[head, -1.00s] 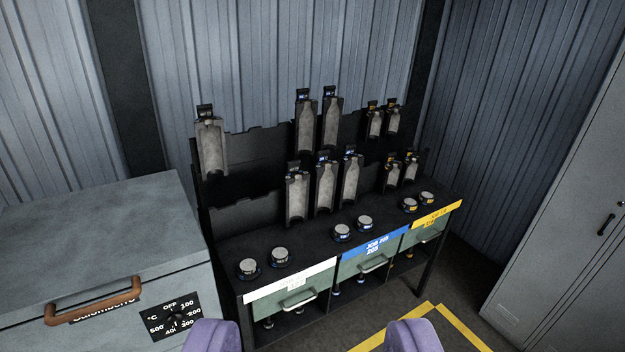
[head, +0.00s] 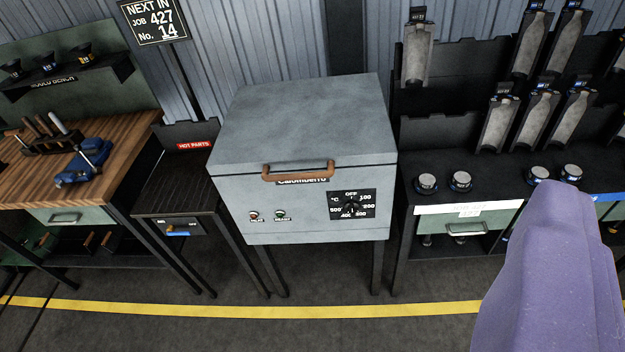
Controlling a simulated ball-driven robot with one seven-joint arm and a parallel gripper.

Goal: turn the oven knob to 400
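The grey oven (head: 300,120) stands on legs at the middle of the head view, lid down, with a brown handle (head: 298,171) across its front. Its black dial plate (head: 351,205) is at the front right, marked OFF, 100, 200, 300, 400 and 500 °C; 400 is at the bottom left. The dark knob (head: 352,207) is at the plate's centre; I cannot tell where it points. A purple part of my gripper (head: 550,270) fills the lower right, well right of the oven and clear of the knob. Its other finger is not visible.
A mould rack (head: 415,130) with several bottle moulds stands right of the oven. A dark side table (head: 175,190) with a red HOT PARTS label and a wooden workbench (head: 115,170) stand at left. The floor in front, crossed by a yellow line (head: 240,311), is clear.

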